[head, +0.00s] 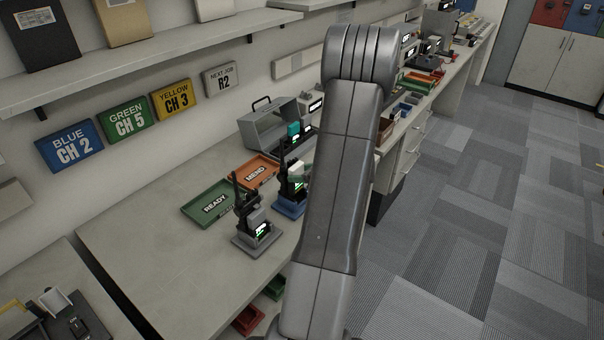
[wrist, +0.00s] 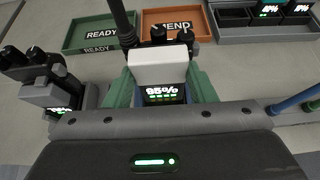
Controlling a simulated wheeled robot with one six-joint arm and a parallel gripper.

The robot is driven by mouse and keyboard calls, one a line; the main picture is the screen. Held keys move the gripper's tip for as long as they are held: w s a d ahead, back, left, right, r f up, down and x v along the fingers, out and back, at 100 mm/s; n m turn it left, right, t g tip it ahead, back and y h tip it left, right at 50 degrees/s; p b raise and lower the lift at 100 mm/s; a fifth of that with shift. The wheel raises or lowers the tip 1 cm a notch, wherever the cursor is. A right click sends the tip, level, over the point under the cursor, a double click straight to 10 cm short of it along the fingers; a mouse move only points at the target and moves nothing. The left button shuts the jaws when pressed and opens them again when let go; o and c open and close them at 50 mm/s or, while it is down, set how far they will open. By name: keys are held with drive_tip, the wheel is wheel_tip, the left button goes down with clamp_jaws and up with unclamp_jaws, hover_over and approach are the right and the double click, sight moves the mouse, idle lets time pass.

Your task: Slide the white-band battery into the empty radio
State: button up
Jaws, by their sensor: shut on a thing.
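The white-band battery (wrist: 158,64) shows in the wrist view as a white block above a lit 95% display. My gripper (wrist: 161,84) is shut on it, with a green finger on each side. A dark radio (wrist: 158,37) with knobs and an antenna stands directly behind the battery. The battery hides the radio's bay, so I cannot tell whether it is partly inside. In the head view this radio stands in a blue holder (head: 287,208), and a white part of the battery (head: 298,173) shows beside my arm. My arm hides most of the gripper there.
Another radio in a grey holder (head: 257,236) stands close at the left. The green READY tray (head: 192,212) and orange MEND tray (head: 237,179) lie behind. A grey case (head: 268,131) and a charger (wrist: 262,32) with lit displays stand farther back. The bench's left part is clear.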

sight(299, 185)
drive_tip(key=shift+f+b, duration=2.05)
drive_tip(key=shift+f, duration=0.45)
drive_tip(key=o, duration=1.1)
drive_tip(key=shift+d, duration=0.1)
drive_tip(key=b+v, duration=0.1)
drive_tip(key=v, duration=1.2)
drive_tip(key=shift+s+d+r, duration=0.15)
drive_tip(key=shift+s+d, duration=0.1)
drive_tip(key=shift+d, duration=0.05)
drive_tip(key=p+x, duration=0.1)
drive_tip(key=x, duration=1.2)
drive_tip(key=shift+w+a, duration=0.15)
drive_tip(key=shift+a, duration=0.15)
drive_tip(key=shift+w+a+r+p, duration=0.15)
drive_tip(key=shift+p, duration=0.15)
drive_tip(key=shift+r, duration=0.15)
